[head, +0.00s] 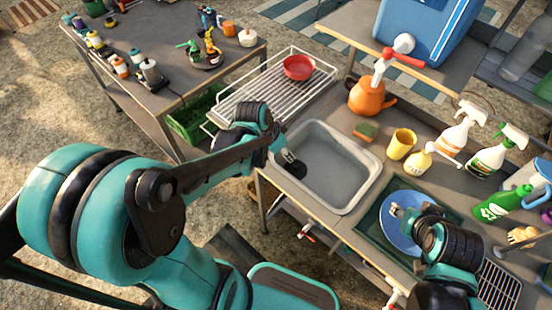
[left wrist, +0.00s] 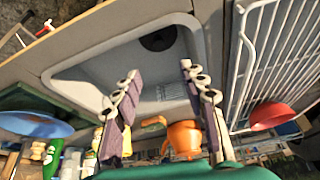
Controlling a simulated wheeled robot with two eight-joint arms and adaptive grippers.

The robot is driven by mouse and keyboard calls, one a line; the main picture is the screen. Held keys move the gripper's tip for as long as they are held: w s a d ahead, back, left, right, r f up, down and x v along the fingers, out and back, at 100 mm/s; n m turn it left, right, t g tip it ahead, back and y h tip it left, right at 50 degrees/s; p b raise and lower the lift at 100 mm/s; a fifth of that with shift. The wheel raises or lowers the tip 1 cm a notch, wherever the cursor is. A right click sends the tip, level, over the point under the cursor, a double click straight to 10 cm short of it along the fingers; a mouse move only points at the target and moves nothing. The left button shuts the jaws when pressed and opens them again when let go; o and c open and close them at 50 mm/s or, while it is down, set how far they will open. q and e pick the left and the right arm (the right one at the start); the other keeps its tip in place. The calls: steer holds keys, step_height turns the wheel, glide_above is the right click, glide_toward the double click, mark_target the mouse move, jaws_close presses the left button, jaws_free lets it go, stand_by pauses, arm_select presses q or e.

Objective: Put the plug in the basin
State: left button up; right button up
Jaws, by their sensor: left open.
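The grey basin (head: 338,178) is set into the worktop in the middle of the head view. It also fills the upper middle of the left wrist view (left wrist: 85,75). A dark round piece (left wrist: 158,38) shows inside it by the near wall; I cannot tell whether it is the plug or the drain. My left gripper (head: 286,152) is at the basin's left side. Its two purple-padded fingers (left wrist: 159,72) are spread, with nothing gripped between them. My right gripper (head: 399,211) is over the blue plate (head: 398,234); its jaw state is unclear.
A wire rack (head: 262,98) with a red bowl (head: 299,67) adjoins the basin on the left. An orange kettle (head: 366,98) stands behind, under a red-handled tap (head: 402,56). A sponge (head: 365,131), yellow cup (head: 401,143) and several bottles line the right.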

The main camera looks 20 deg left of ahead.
arm_select(q)
steer(key=s+r+n+t+y, duration=0.2)
steer(key=s+r+n, duration=0.3)
steer(key=s+r, duration=0.3)
steer(key=s+t, duration=0.1)
steer(key=s, duration=0.2)
steer(key=shift+d+r+n, duration=0.15)
steer(key=shift+r+n, duration=0.15)
steer(key=shift+n, duration=0.1)
